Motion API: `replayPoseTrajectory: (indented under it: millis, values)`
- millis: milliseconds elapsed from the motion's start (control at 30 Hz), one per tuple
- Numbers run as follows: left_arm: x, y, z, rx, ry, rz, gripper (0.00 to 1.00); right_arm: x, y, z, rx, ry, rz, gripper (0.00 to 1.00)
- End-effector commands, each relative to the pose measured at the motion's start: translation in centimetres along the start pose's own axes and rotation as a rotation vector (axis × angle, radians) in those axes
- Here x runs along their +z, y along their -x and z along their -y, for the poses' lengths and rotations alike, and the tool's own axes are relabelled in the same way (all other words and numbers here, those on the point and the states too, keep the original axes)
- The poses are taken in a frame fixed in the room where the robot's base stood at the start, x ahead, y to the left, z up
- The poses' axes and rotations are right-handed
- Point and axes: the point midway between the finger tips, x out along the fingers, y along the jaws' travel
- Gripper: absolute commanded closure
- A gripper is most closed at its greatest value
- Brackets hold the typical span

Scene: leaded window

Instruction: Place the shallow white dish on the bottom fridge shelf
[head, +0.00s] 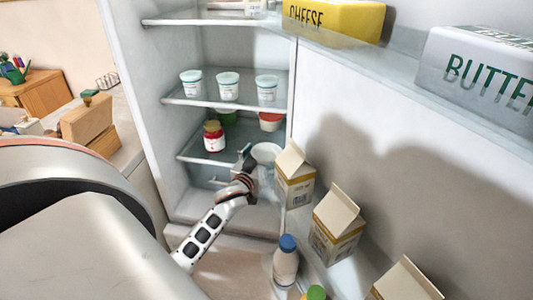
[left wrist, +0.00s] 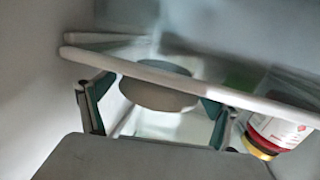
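The shallow white dish (head: 266,153) is inside the open fridge, at the front right of the lowest glass shelf (head: 192,154) that I can make out. My left gripper (head: 248,160) is at the dish's left side in the head view and partly covers it. In the left wrist view, which looks upside down, the dish (left wrist: 158,92) lies between the two spread fingers of the left gripper (left wrist: 158,100), with small gaps apparent on both sides. The shelf's front edge (left wrist: 180,82) crosses close by. Whether the dish rests fully on the shelf is hard to tell. My right gripper is not in view.
A red-labelled jar (head: 214,136) stands left of the gripper on that shelf, with a green tub (head: 226,117) and red tub (head: 271,121) behind. Several white tubs fill the shelf above. The door holds cartons (head: 294,178) and a blue-capped bottle (head: 286,262), close to the arm's right.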

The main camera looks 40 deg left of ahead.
Motion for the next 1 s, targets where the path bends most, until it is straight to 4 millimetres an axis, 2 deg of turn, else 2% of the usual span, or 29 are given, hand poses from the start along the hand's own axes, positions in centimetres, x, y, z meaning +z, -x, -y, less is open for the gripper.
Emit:
replayPoseTrajectory:
  millis: [367,467,567,800,1000]
  values:
    - [-0.3,0.0,0.0,0.000,-0.001,-0.001,0.08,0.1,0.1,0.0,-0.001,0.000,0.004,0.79]
    - [-0.2,0.8,0.0,0.001,0.001,0.001,0.08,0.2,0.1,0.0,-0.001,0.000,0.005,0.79]
    - [-0.2,2.4,0.0,0.001,0.002,0.002,0.08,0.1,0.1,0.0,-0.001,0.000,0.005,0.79]
    - [-0.1,7.4,0.0,0.000,0.002,0.002,0.08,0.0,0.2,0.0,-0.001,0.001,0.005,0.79]
    - [-0.2,10.6,0.0,-0.001,0.002,0.001,0.08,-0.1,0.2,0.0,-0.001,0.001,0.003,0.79]
